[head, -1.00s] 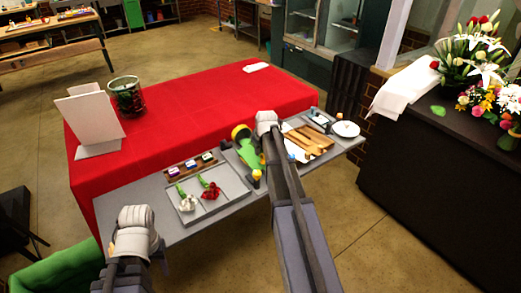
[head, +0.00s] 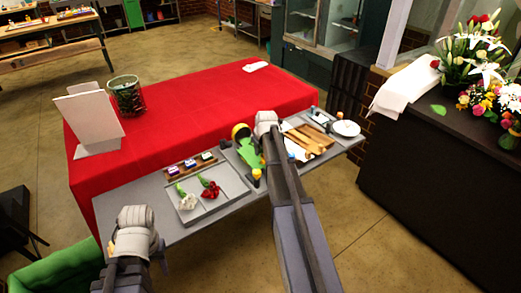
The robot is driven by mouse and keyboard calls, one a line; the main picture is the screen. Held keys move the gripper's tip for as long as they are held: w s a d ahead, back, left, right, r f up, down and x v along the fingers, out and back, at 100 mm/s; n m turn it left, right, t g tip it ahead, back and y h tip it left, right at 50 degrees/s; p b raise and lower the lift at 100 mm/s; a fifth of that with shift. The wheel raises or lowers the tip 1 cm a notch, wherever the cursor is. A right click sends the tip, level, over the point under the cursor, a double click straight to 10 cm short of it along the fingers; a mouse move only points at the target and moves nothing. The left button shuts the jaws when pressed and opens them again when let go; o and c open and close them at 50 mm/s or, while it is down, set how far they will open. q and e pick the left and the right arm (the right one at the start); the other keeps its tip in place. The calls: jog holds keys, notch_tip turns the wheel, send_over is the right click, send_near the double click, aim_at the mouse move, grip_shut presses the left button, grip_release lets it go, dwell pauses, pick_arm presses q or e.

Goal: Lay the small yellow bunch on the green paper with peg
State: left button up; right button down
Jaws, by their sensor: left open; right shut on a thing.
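A yellow bunch (head: 240,131) shows just left of my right gripper (head: 262,130), over the middle of the grey table. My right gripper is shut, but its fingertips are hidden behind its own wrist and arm. The hold appears to be on the yellow bunch, though the contact is not visible. A bright green patch (head: 250,153), probably the green paper, lies just below the bunch, partly covered by the arm. I cannot tell whether the bunch touches it. No peg can be made out clearly. My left gripper (head: 118,246) is open and empty at the table's near left edge.
A grey tray (head: 228,205) holds a white bunch (head: 187,201) and a red bunch (head: 210,190). A rack of small blocks (head: 190,166) stands behind it. Brown paper rolls (head: 308,139) and a white dish (head: 346,128) lie right. The red-covered table (head: 190,120) is mostly clear.

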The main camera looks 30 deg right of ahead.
jog(key=c, duration=0.6)
grip_release()
jog(key=shift+o, duration=0.3)
jog(key=o, duration=0.3)
jog(key=shift+r, duration=0.1)
notch_tip(320, 180, up, 7)
jog(key=p, duration=0.7)
dwell(0.4)
